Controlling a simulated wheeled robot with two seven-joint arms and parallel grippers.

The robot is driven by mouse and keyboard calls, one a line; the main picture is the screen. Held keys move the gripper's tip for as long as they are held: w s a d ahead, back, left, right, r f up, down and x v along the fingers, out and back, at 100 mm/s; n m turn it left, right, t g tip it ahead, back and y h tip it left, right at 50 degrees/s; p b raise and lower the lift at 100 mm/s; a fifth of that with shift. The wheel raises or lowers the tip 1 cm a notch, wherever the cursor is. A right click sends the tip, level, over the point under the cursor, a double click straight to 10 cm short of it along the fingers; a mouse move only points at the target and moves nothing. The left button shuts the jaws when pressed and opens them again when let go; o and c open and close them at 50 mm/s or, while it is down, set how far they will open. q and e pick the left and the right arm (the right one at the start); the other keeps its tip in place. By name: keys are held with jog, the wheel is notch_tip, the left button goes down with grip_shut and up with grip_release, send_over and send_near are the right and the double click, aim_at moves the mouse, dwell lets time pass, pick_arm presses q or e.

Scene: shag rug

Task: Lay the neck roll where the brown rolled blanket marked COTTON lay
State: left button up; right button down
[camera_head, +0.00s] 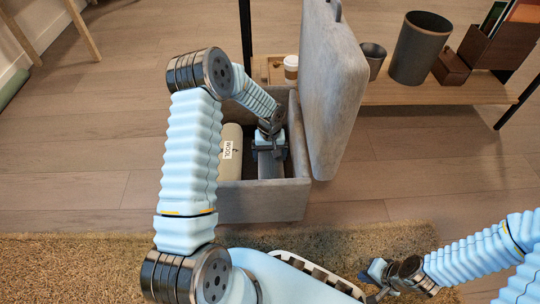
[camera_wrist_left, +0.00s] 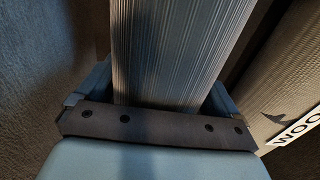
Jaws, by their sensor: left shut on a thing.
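My left gripper (camera_head: 268,147) is down inside the open grey storage box (camera_head: 262,205). It is shut on a grey ribbed roll, which I take for the neck roll (camera_head: 271,168); in the left wrist view the roll (camera_wrist_left: 180,45) runs between the two fingers. A beige roll labelled WOOL (camera_head: 230,145) lies beside it in the box, to the left in the head view and to the right in the left wrist view. No label reading COTTON can be seen. My right gripper (camera_head: 369,284) is empty, its fingers apart, above the rug.
The box's grey lid (camera_head: 332,85) stands open on its right side. A low wooden shelf (camera_head: 420,95) behind carries a paper cup (camera_head: 291,68), a small dark cup (camera_head: 373,58), a dark bin (camera_head: 420,48) and wooden boxes. A shag rug (camera_head: 70,265) lies in front; floor to the left is clear.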

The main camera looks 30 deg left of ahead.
pick_arm(q)
jog(key=shift+f, duration=0.1)
jog(key=shift+f, duration=0.15)
jog(key=o, duration=1)
jog(key=shift+c, duration=0.2)
jog(key=shift+r, duration=0.35)
notch_tip(320, 180, up, 12)
jog(key=shift+f+p, duration=0.15)
jog(key=shift+p, duration=1.1)
